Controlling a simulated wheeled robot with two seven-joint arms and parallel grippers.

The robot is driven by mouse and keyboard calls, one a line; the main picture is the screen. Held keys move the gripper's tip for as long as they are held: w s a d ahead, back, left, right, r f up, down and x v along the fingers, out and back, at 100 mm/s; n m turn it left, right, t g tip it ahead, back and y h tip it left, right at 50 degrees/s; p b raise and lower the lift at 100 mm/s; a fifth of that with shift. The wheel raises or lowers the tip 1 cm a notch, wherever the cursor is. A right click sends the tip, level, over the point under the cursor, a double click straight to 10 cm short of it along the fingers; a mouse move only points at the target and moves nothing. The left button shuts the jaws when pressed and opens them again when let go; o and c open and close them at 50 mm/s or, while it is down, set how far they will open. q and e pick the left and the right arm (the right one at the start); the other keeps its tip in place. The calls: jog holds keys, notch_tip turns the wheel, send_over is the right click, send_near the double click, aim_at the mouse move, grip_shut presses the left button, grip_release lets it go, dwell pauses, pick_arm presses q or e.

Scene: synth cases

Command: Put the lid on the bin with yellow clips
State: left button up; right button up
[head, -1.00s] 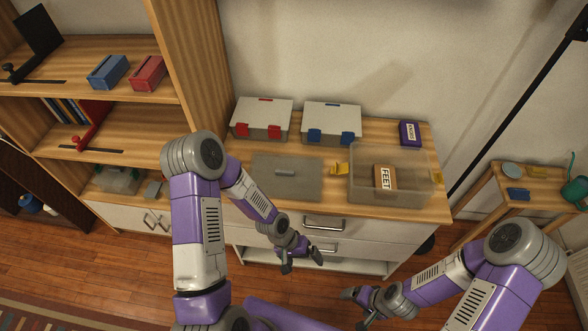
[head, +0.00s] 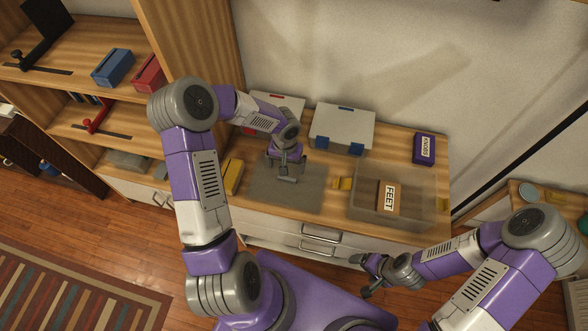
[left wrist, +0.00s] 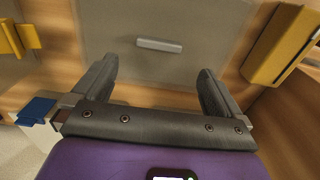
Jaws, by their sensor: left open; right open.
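The flat grey lid (head: 305,200) with a small bar handle (head: 287,180) lies on the cabinet top. The see-through bin (head: 420,208) with yellow clips (head: 342,183) stands to its right, its top uncovered, with a box labelled FEET (head: 388,196) inside. My left gripper (head: 287,167) is open above the lid, close to the handle. In the left wrist view, the handle (left wrist: 160,45) lies ahead between the open fingers (left wrist: 155,80), not gripped. My right gripper (head: 368,278) is open and empty in front of the cabinet, away from the bin.
A bin with blue clips (head: 341,128) and one with red clips (head: 279,103), partly hidden by my left arm, stand behind with lids on. A purple KNOBS box (head: 424,148) stands at the back right. A yellow box (head: 232,176) stands left of the lid.

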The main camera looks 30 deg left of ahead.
aim_at(287, 178)
pick_arm(q)
jog(key=f, duration=0.7)
jog(key=shift+s+d, duration=0.15)
jog(key=shift+s, duration=0.1)
jog(key=c, duration=1.1)
